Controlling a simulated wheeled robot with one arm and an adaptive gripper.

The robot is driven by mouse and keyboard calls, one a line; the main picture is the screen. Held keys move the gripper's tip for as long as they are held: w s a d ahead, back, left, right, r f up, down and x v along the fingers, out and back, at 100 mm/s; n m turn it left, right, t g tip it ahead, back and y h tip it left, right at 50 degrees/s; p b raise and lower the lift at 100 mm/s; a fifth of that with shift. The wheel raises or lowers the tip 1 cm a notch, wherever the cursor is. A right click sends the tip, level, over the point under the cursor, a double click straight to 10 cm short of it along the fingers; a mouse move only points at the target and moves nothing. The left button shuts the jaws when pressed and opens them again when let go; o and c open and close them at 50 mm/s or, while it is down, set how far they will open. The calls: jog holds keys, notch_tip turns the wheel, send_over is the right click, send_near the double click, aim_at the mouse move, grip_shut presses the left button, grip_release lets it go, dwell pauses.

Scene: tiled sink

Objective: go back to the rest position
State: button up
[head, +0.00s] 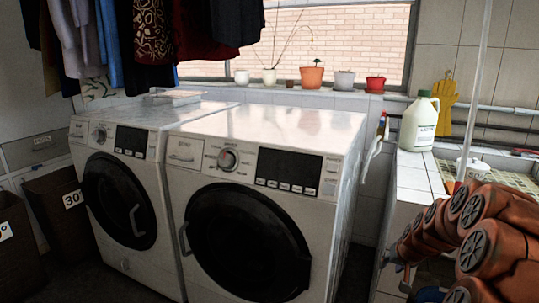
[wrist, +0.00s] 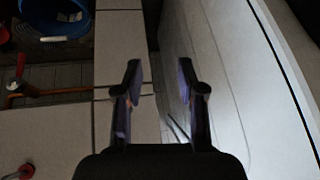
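My gripper (wrist: 158,88) is in the lower middle of the wrist view. Its two dark fingers stand apart with nothing between them. A pale tiled surface (wrist: 120,45) lies beyond the left finger, and a smooth white panel (wrist: 215,70) lies beyond the right one. My orange arm fills the lower right of the head view, beside the tiled sink counter (head: 411,180). The gripper itself cannot be made out clearly there.
Two white washing machines (head: 262,165) (head: 118,155) stand left of the counter. A white jug (head: 420,123) and yellow gloves (head: 446,103) are at the counter's back. Potted plants (head: 312,78) line the sill. A blue tub (wrist: 52,17) shows at the wrist view's upper left.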

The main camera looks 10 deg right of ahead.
jog(key=s+a+r+n+g+y, duration=0.1)
jog(key=s+a+r, duration=0.15)
jog(key=a, duration=0.55)
jog(key=s+a+r+n+g+y, duration=0.1)
jog(key=s+a, duration=0.3)
jog(key=a, duration=0.4)
jog(key=s+a+r+n+g, duration=0.15)
jog(key=s+a, duration=0.25)
jog(key=a, duration=0.4)
jog(key=s+a+r+n+g, duration=0.1)
jog(key=s+a+g, duration=0.3)
jog(key=s, duration=0.7)
jog(key=s+a+r+n+g, duration=0.1)
jog(key=s+a, duration=0.4)
jog(key=s, duration=0.7)
notch_tip(320, 180, up, 25)
jog(key=s+p, duration=0.1)
jog(key=p, duration=2.2)
jog(key=shift+s+r+t+h+p, duration=0.15)
jog(key=shift+s+t+h+p, duration=0.15)
jog(key=shift+s+t+p, duration=0.1)
